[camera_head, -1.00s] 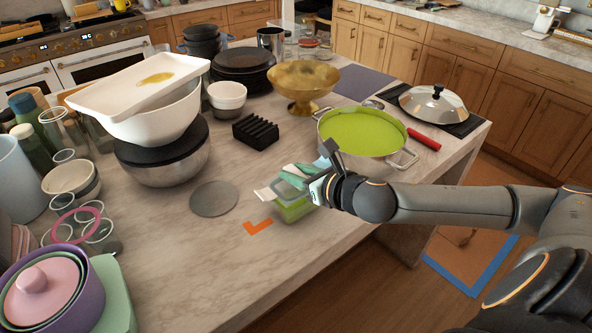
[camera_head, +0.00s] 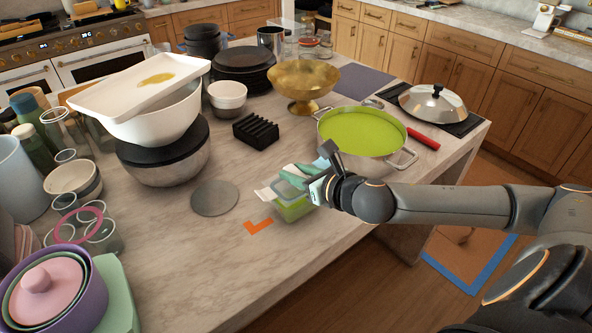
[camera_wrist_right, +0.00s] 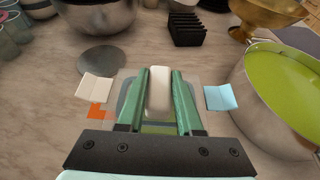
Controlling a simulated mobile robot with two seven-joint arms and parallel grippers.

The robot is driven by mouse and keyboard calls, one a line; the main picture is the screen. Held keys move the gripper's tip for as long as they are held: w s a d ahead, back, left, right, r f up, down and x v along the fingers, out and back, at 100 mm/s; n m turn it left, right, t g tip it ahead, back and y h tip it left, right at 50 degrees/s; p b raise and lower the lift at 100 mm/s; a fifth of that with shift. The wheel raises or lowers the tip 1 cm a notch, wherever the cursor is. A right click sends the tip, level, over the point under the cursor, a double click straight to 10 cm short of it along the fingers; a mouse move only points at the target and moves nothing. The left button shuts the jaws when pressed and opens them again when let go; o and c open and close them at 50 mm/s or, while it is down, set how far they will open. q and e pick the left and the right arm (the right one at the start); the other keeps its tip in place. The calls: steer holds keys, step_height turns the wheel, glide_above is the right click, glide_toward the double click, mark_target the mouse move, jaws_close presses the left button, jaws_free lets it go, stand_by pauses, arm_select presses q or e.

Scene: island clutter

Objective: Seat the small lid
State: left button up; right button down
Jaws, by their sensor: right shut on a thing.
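My right gripper (camera_head: 300,175) is shut on the small lid (camera_head: 287,187), a greyish see-through piece. In the right wrist view, the green fingers of my right gripper (camera_wrist_right: 160,80) close on the lid's cream grip (camera_wrist_right: 158,92). The small green container (camera_head: 293,210) is directly below the lid, close to the island's front edge. The lid looks very near its rim or on it; I cannot tell whether they touch. The fingers and wrist hide much of the lid and container. My left gripper is not in view.
A big pot (camera_head: 362,130) of green contents stands close behind my right wrist. A grey disc (camera_head: 214,198) and an orange corner mark (camera_head: 258,226) lie to the left. A black rack (camera_head: 256,131) stands behind. The front-left countertop (camera_head: 200,270) is clear.

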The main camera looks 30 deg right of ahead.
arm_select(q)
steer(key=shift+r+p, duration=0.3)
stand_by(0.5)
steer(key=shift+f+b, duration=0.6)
arm_select(e)
steer(key=shift+f, duration=1)
steer(key=c, duration=0.5)
jaws_free()
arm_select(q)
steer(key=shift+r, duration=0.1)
